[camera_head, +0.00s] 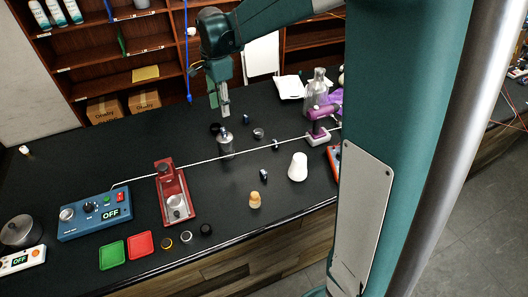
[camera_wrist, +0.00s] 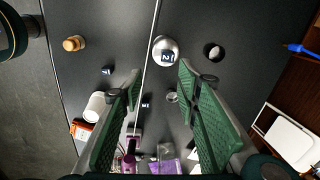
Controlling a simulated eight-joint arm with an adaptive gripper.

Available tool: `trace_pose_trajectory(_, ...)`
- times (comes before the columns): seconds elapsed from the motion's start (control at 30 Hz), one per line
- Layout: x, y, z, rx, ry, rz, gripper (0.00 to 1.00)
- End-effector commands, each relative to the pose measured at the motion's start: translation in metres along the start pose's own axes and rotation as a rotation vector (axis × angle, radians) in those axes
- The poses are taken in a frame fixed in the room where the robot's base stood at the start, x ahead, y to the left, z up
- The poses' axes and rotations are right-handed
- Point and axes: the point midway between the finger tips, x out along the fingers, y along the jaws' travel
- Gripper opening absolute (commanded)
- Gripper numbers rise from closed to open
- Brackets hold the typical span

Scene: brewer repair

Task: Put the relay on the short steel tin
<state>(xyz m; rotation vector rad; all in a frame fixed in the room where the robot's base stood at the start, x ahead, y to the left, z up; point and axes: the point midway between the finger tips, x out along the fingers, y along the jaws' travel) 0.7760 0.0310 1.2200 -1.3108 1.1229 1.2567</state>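My gripper (camera_head: 224,112) hangs high above the counter, pointing down. In the wrist view its green fingers (camera_wrist: 158,75) are wide apart with nothing between them. A round steel tin (camera_head: 226,148) stands below it, also seen from above in the wrist view (camera_wrist: 172,58). Similar dark blocks lie on the counter, one (camera_head: 264,174) in front and one (camera_head: 276,145) to the right. A low metal piece (camera_head: 258,133) lies right of the tin. I cannot tell which block is the relay.
A pale cord (camera_head: 200,160) crosses the counter beside the tin. A red stand (camera_head: 174,195), blue control box (camera_head: 95,214), white cup (camera_head: 298,168), tan piece (camera_head: 255,201) and purple device (camera_head: 318,127) stand around. A dark round piece (camera_head: 214,128) lies behind the tin.

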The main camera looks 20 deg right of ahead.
Motion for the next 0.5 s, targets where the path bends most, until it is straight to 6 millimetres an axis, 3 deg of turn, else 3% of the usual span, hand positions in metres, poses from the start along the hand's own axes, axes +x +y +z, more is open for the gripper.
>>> trace_pose_trajectory(0.5,-0.054,0.081,-0.001,-0.333,0.033,-0.129,0.33)
